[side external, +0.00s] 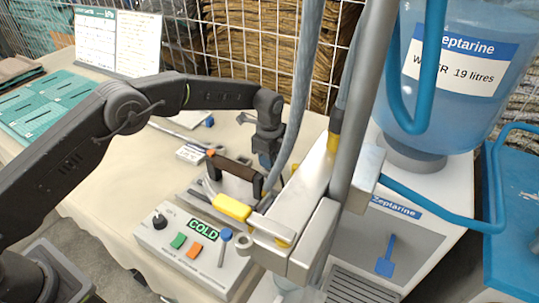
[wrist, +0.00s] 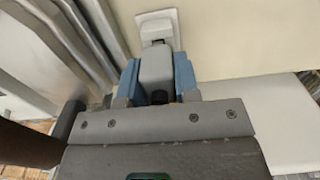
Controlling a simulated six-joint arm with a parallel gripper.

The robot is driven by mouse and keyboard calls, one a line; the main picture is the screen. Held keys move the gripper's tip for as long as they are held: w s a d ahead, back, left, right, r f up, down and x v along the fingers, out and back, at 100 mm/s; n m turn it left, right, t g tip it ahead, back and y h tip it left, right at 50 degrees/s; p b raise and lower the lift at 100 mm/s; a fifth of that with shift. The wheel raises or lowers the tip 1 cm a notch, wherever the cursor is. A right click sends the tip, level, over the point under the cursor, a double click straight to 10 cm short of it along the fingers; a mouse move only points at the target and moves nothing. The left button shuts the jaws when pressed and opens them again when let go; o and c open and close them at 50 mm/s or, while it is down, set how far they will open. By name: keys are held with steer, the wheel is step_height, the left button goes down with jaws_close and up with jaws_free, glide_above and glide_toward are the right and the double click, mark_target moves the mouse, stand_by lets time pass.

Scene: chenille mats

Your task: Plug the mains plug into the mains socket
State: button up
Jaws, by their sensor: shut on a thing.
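In the wrist view my gripper (wrist: 157,82) has its two blue fingertips closed on the grey mains plug (wrist: 156,66), one on each side. The pale mains socket (wrist: 158,20) is straight beyond the plug, on a cream surface. The plug's far end overlaps the socket's lower part in the picture; I cannot tell whether its pins are in or a gap is left. In the side external view my gripper (side external: 267,158) points down behind the machine's brown handle; the plug and socket are hidden or too small to make out there.
A machine with a COLD display (side external: 203,229) and a yellow part (side external: 232,207) stands in front of my gripper. Grey hoses and a metal post (side external: 361,100) rise close to its right. A large blue water bottle (side external: 460,70) stands at right. Teal mats (side external: 45,105) lie at left.

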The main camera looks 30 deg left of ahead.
steer(key=shift+f, duration=1)
steer(key=o, duration=1.1)
steer(key=shift+r, duration=0.1)
step_height(320, 180, up, 14)
steer(key=shift+f, duration=0.15)
steer(key=s+a+r+n+t, duration=0.1)
steer(key=s+a+r+n, duration=0.3)
steer(key=s+r, duration=0.4)
steer(key=s+a+r+n+t, duration=0.2)
steer(key=s+a+r+n, duration=0.3)
steer(key=s+r, duration=0.3)
steer(key=s+a+f+n+t, duration=0.1)
steer(key=s+n, duration=0.2)
steer(key=s, duration=0.4)
steer(key=s+a+f+n, duration=0.1)
steer(key=s+a+n, duration=0.1)
steer(key=s, duration=0.5)
steer(key=s+a+f+n+t, duration=0.1)
steer(key=s+n, duration=0.3)
steer(key=s, duration=0.3)
steer(key=shift+s+a+f+t, duration=0.1)
steer(key=shift+a+f+t, duration=0.05)
steer(key=shift+a+t, duration=0.15)
